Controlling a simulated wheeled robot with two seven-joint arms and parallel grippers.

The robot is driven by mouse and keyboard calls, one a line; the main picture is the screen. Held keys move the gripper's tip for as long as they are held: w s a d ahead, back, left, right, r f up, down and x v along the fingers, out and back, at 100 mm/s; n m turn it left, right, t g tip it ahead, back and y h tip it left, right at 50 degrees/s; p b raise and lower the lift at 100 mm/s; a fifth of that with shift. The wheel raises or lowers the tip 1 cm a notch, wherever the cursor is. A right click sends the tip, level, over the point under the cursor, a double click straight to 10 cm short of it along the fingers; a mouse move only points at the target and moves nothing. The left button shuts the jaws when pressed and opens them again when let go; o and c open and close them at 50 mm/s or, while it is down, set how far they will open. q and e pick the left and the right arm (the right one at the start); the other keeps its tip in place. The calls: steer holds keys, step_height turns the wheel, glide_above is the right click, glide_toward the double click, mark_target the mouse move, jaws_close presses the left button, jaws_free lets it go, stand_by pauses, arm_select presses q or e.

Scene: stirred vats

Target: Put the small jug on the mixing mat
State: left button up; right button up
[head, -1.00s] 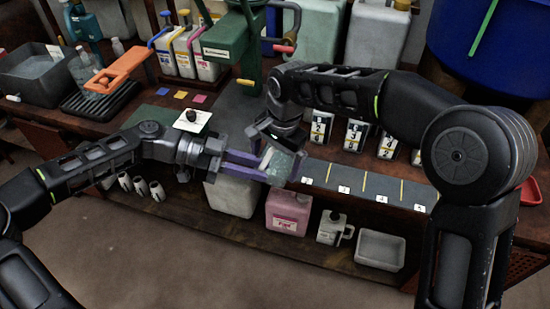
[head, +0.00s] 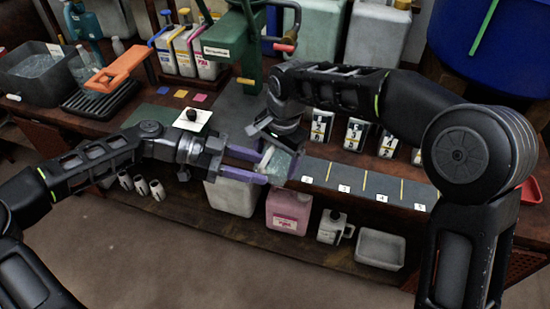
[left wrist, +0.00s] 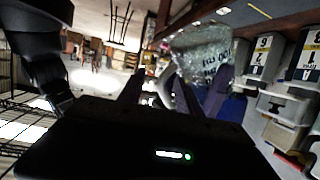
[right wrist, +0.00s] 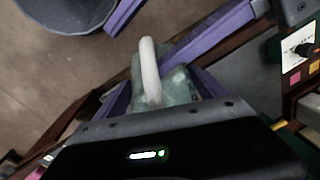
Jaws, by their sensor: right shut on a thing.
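The small jug (head: 281,165) is clear with a white handle, held in the air in front of the bench. My right gripper (right wrist: 158,88) is shut on it; the handle (right wrist: 149,70) points up in the right wrist view. My left gripper (head: 252,167) is open, its purple fingers either side of the handle area. The jug's printed side shows beyond the left fingers in the left wrist view (left wrist: 205,48). A dark green mat (head: 150,117) and a grey mat (head: 238,103) under the green stirrer lie on the bench; I cannot tell which is the mixing mat.
The green stirrer (head: 232,45) stands at the back. A grey numbered strip (head: 363,184) runs along the bench's front right, with labelled containers (head: 355,133) behind it. A white card with a black knob (head: 192,120) sits near the left gripper. A pink jug (head: 289,212) is on the lower shelf.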

arm_select(q)
steer(key=shift+w+a, duration=0.15)
steer(key=shift+a, duration=0.05)
arm_select(e)
steer(key=shift+s, duration=0.1)
arm_select(q)
steer(key=s+v, duration=0.1)
steer(key=v, duration=1)
steer(key=shift+w+a+r, duration=0.2)
steer(key=shift+w+a, duration=0.1)
steer(key=shift+w, duration=0.1)
